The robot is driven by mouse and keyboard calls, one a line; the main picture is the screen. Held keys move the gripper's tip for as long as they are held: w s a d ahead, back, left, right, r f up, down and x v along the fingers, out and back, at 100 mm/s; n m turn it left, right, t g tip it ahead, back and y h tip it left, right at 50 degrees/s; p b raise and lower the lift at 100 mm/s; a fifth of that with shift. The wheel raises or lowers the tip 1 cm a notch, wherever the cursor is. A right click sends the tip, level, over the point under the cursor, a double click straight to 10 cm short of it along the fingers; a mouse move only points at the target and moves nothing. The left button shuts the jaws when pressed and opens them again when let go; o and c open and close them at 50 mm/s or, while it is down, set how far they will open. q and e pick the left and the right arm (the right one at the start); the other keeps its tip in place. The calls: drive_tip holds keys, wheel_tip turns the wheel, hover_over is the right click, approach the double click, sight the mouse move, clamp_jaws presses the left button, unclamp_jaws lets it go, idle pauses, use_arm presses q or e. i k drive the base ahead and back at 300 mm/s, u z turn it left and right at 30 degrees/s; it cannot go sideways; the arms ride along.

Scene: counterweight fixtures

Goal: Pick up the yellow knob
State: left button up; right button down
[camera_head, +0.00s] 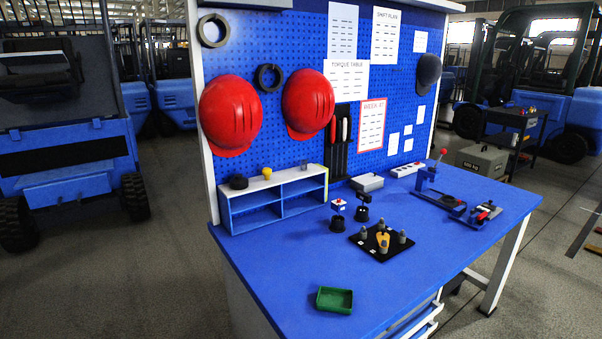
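A small yellow knob-shaped piece (266,173) stands on top of the blue and white shelf unit (275,183), at the back of the blue workbench. Another yellow piece (382,237) lies among several grey posts on a black plate (365,245) in the middle of the bench. It is too small to tell its exact shape. Neither of my grippers is in view.
A green tray (334,299) lies near the bench's front edge. A clamp fixture with a red ball (430,178) is at the right. The blue bench top (285,255) is clear at front left.

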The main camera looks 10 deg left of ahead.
sight(266, 171)
drive_tip(key=u, duration=1.75)
drive_tip(key=i, duration=1.8)
drive_tip(key=z, duration=3.25)
drive_tip(key=i, duration=0.5)
drive_tip(key=z, duration=0.2)
